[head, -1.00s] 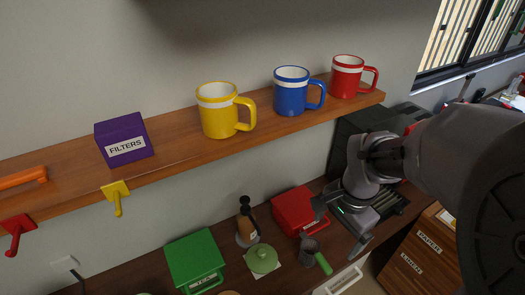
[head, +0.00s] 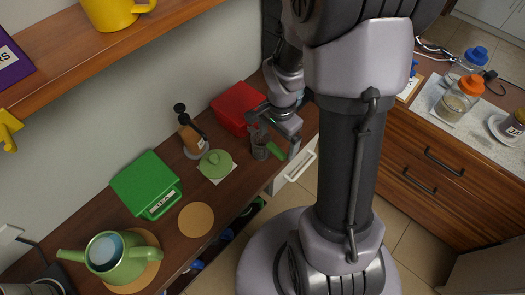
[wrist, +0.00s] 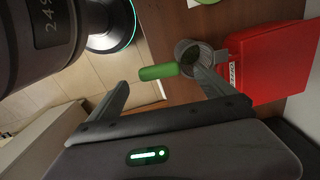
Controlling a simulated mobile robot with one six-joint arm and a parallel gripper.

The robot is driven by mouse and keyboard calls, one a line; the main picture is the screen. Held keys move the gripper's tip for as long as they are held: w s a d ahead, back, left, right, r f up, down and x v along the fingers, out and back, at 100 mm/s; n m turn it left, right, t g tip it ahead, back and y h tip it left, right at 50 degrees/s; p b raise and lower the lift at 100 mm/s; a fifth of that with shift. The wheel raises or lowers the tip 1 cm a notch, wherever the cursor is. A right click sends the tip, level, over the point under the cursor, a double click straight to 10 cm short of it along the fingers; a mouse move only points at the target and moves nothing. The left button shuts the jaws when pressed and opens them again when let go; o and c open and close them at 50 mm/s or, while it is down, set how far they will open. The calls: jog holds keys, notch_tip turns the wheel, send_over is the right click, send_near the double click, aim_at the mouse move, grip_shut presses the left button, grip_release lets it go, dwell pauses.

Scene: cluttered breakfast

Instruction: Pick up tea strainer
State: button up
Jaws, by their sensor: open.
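The tea strainer has a round grey cup and a green handle. In the head view its cup (head: 261,151) is on the dark wood counter near the front edge, with the handle pointing toward the lower right. In the wrist view its cup (wrist: 188,54) is beside the right fingertip, and the handle (wrist: 158,72) reaches into the gap between the fingers. My gripper (head: 274,143) is open and empty around the strainer in the head view; it also shows in the wrist view (wrist: 161,79). How far the fingertips are above the counter is hard to tell.
A red box (head: 237,108) stands close behind the strainer. An open white drawer (head: 300,165) is just below the counter edge.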

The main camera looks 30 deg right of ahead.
aim_at(277, 149)
notch_tip(277, 149, down, 4)
jog(key=shift+s+r+b, duration=0.1)
jog(key=shift+r+b, duration=0.05)
jog(key=shift+b, duration=0.55)
jog(key=shift+r, duration=0.15)
